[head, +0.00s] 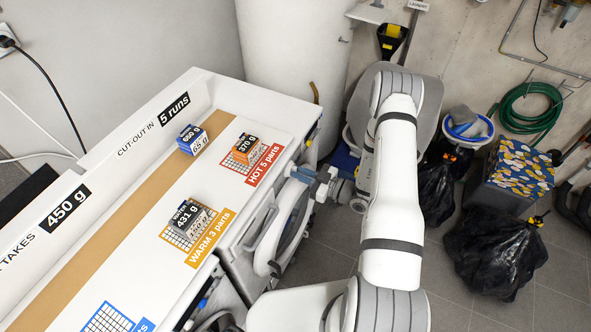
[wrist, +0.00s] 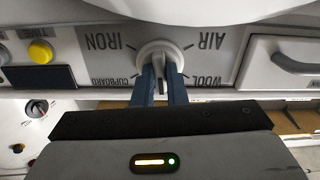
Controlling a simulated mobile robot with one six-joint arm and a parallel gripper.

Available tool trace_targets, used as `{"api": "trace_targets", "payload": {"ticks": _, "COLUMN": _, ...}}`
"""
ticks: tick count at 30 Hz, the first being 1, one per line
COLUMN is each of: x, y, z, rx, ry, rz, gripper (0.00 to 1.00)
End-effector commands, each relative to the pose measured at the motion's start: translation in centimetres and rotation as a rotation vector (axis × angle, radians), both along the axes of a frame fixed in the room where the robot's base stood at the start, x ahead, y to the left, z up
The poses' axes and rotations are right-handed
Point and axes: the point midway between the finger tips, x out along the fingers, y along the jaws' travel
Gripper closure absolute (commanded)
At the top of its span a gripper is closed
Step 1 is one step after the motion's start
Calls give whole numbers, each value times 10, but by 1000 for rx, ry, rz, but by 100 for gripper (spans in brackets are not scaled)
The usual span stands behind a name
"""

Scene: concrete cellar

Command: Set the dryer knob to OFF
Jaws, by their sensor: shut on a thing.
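The dryer knob (wrist: 165,52) is a pale round dial with a raised grip bar, in the wrist view's upper middle. Upside-down words IRON, CUPBOARD, AIR and WOOL stand around it on the grey dryer panel (wrist: 215,66). No OFF mark shows; the part of the dial nearest my gripper is covered. My gripper (wrist: 165,82) has its two blue fingers shut on the knob's bar, one on each side. In the head view my gripper (head: 318,177) reaches the machine front below the counter's right edge; the knob is hidden there.
A yellow button (wrist: 41,52), dark display (wrist: 38,77) and drawer handle (wrist: 285,62) flank the knob. A round white door (head: 282,228) stands near my arm. The counter (head: 225,92) holds weight-marked boxes. Black bags (head: 497,250) lie on the floor at right.

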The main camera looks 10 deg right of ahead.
Motion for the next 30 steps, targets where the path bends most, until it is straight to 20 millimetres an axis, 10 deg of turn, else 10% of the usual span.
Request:
{"api": "trace_targets", "payload": {"ticks": 25, "x": 2, "y": 1, "z": 5, "rx": 52, "ry": 62, "rz": 4, "gripper": 100}}
{"api": "trace_targets", "payload": {"ticks": 30, "x": 2, "y": 1, "z": 3, "rx": 52, "ry": 62, "rz": 4, "gripper": 76}}
